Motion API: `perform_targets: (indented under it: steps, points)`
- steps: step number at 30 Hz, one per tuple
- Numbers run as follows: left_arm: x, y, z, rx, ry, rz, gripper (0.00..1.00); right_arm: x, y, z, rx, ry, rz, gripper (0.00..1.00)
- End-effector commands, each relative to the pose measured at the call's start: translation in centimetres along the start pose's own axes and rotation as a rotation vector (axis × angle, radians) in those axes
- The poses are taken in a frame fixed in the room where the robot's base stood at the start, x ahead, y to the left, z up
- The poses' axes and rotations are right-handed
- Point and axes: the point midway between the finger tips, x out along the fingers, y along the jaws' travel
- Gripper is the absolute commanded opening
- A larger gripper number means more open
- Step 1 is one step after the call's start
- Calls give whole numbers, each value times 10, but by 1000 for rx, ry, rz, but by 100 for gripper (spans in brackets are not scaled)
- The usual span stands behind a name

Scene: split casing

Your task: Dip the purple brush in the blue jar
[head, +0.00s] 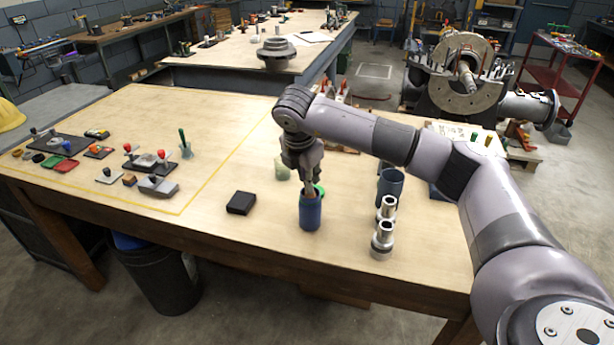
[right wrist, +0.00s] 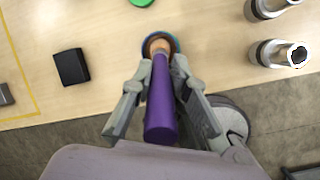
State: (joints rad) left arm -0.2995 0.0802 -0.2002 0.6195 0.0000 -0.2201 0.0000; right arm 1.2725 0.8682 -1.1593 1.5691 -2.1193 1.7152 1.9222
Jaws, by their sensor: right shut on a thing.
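The blue jar (head: 310,211) stands upright near the front middle of the table in the head view. My right gripper (head: 309,188) points down right above its mouth. In the right wrist view my right gripper (right wrist: 160,88) is shut on the purple brush (right wrist: 161,105). The brush's lighter lower part reaches into the mouth of the blue jar (right wrist: 174,42), whose rim shows around it. The brush tip is hidden inside the jar. My left gripper is not in either view.
A black box (head: 241,203) lies left of the jar. Metal cylinders (head: 382,240) and a dark blue cup (head: 390,186) stand to its right. A green lid (head: 319,191) and a pale jar (head: 282,171) are just behind. The table's front edge is close.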

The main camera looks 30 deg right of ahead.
Motion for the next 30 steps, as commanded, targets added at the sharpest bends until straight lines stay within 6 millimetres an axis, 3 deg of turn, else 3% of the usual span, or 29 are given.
perform_targets:
  steps: [14, 30]
  points:
    - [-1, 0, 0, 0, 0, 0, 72, 0, -1, -1, -2, 2, -5, 0]
    - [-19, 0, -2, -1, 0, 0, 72, -39, 6, 12, -1, 0, -1, 0]
